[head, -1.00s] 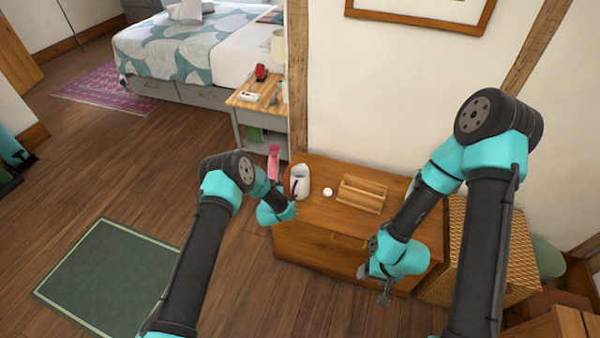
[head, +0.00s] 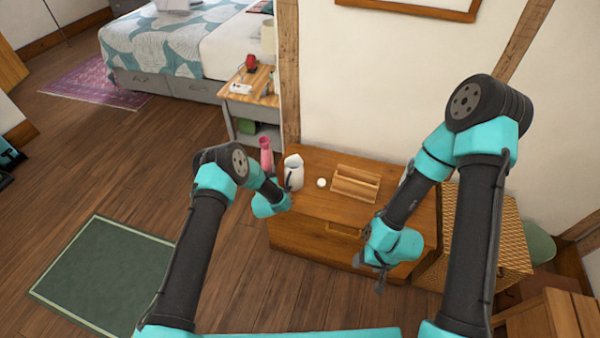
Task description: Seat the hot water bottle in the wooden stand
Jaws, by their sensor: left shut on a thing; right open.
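The pink hot water bottle (head: 266,150) shows at the left end of the dresser, upright and partly hidden behind my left arm. My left gripper (head: 284,186) is shut on it, though the wrist hides most of the grip. The wooden stand (head: 356,184) sits on the dresser top, to the right of the bottle and apart from it. My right gripper (head: 369,274) is open and empty, in front of the dresser's right part, pointing down.
On the dresser (head: 310,205), a white jug-like container (head: 293,172) and a small white round thing (head: 322,183) stand between the bottle and the wooden stand. A woven basket (head: 480,240) is right of the dresser. A nightstand (head: 240,100) is behind left.

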